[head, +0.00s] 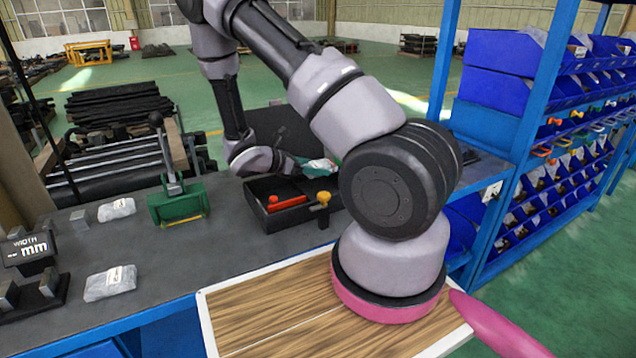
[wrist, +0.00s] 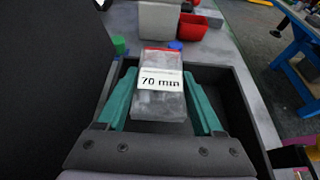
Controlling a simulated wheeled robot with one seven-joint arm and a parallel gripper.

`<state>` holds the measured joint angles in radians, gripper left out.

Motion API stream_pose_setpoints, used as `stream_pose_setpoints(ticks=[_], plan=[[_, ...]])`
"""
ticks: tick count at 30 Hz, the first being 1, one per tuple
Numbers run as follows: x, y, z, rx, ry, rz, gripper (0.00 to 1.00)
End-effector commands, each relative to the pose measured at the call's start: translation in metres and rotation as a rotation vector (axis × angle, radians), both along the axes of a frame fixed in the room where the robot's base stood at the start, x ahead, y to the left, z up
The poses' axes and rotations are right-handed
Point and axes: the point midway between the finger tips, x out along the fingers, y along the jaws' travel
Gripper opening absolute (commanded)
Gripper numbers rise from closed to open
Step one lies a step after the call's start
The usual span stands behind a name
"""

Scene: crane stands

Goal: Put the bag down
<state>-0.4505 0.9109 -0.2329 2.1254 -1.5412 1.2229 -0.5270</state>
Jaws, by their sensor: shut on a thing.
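The bag (wrist: 158,103) is a clear plastic bag with a white label reading "70 mm" and a red top edge. In the wrist view it lies between the two teal fingers of my gripper (wrist: 160,78), which is shut on it. A black tray (wrist: 252,98) shows beneath and around the bag. In the head view my gripper (head: 312,166) hangs just above the back right of the same tray (head: 262,218). I cannot tell whether the bag touches the tray floor.
Two other clear bags (head: 110,283) (head: 117,208) lie on the grey bench, near a green clamp-like tool (head: 180,203). A blue shelf of bins (head: 545,110) stands right.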

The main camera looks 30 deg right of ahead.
Motion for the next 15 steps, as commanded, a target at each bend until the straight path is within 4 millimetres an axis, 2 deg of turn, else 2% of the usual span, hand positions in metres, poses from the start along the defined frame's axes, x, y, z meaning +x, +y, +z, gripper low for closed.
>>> stream_pose_setpoints(ticks=[5,12,15], plan=[[0.0,0.0,-0.014,0.0,0.0,-0.001,0.0],[0.0,0.0,-0.047,0.0,0.001,0.0,0.0],[0.001,0.0,-0.049,0.001,-0.002,0.0,0.0]])
